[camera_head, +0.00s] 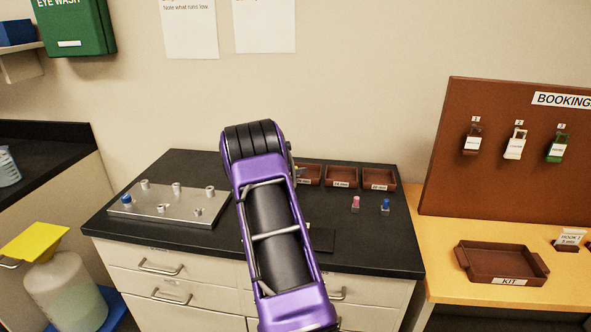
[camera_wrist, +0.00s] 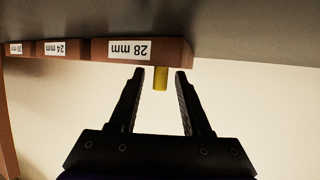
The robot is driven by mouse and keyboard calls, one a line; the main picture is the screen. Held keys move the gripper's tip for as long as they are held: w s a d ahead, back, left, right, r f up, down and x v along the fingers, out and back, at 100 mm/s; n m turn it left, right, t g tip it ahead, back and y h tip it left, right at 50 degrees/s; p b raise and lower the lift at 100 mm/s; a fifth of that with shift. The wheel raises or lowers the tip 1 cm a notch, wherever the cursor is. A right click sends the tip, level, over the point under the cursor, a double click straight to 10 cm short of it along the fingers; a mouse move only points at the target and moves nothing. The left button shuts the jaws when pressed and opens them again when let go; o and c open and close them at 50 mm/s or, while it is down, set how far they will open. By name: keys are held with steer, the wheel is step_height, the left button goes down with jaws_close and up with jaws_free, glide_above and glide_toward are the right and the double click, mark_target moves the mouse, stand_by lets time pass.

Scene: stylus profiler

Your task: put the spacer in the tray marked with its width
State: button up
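In the wrist view, which is upside down, a small yellow cylinder (camera_wrist: 160,78), the likely spacer, shows past the rim of the tray marked 28 mm (camera_wrist: 176,52). Its far end is hidden by the tray wall. My gripper (camera_wrist: 160,74) is open, one finger on each side of the cylinder with a gap to both. The tray marked 24 mm (camera_wrist: 75,54) and the tray marked 20 mm (camera_wrist: 15,55) stand beside it. In the head view my purple arm hides most of the gripper and part of the leftmost tray (camera_head: 312,182).
A metal plate with several posts (camera_head: 160,211) lies on the left of the black bench (camera_head: 200,168). A pink piece (camera_head: 356,203) and a blue piece (camera_head: 386,206) stand in front of the trays. A wooden table at right holds a KIT tray (camera_head: 474,248) and a brown board (camera_head: 500,185).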

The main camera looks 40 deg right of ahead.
steer(key=shift+r, duration=0.25)
steer(key=v, duration=1.2)
steer(key=shift+f+p, duration=0.1)
steer(key=shift+p, duration=0.2)
steer(key=shift+w, duration=0.1)
